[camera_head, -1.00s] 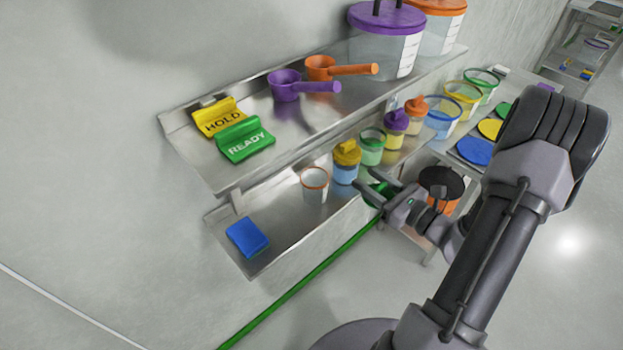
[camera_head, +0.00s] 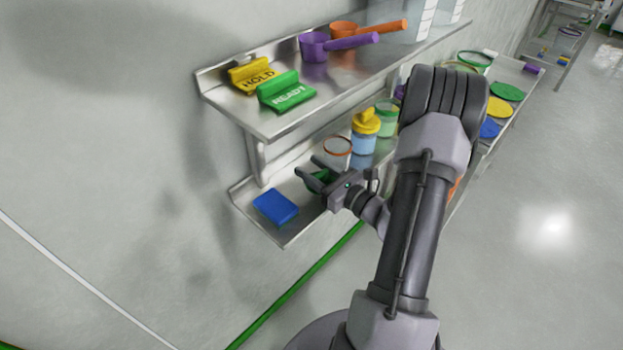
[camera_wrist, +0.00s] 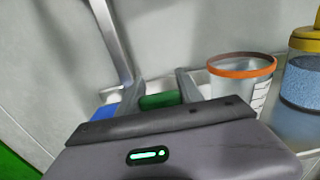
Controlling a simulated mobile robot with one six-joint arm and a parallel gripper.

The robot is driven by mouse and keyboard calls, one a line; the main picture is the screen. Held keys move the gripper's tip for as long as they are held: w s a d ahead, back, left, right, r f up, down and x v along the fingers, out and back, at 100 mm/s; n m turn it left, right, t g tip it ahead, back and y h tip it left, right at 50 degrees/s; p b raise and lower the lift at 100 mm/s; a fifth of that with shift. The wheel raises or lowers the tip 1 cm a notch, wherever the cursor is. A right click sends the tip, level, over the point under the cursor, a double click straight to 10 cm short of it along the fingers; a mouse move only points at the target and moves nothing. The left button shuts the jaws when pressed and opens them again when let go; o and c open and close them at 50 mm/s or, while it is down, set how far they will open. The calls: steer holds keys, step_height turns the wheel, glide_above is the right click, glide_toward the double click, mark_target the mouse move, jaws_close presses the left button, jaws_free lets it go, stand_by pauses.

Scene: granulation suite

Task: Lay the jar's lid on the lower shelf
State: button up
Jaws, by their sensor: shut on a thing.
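My gripper (camera_head: 307,167) is shut on a green lid (camera_head: 319,182), and the arm reaches over the lower shelf (camera_head: 311,213). The lid is partly hidden by the fingers. In the wrist view the lid (camera_wrist: 160,101) shows green between the two fingers. It is over the space between a blue block and an orange-rimmed cup; I cannot tell whether it touches the shelf. A jar with green contents and an open top (camera_head: 387,119) stands farther right on the lower shelf, partly behind my arm.
The blue block (camera_head: 275,207) lies at the shelf's left end. The orange-rimmed cup (camera_head: 338,152) and a yellow-lidded jar (camera_head: 364,132) stand right of the gripper. The upper shelf (camera_head: 238,107) overhangs, holding HOLD and READY signs and two scoops.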

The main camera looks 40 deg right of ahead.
steer(key=shift+w+f, duration=0.3)
steer(key=shift+f, duration=0.05)
steer(key=shift+f+b, duration=0.9)
steer(key=shift+f, duration=0.5)
steer(key=shift+f, duration=0.2)
steer(key=o, duration=1.4)
steer(key=shift+c, duration=0.2)
steer(key=shift+r, duration=0.15)
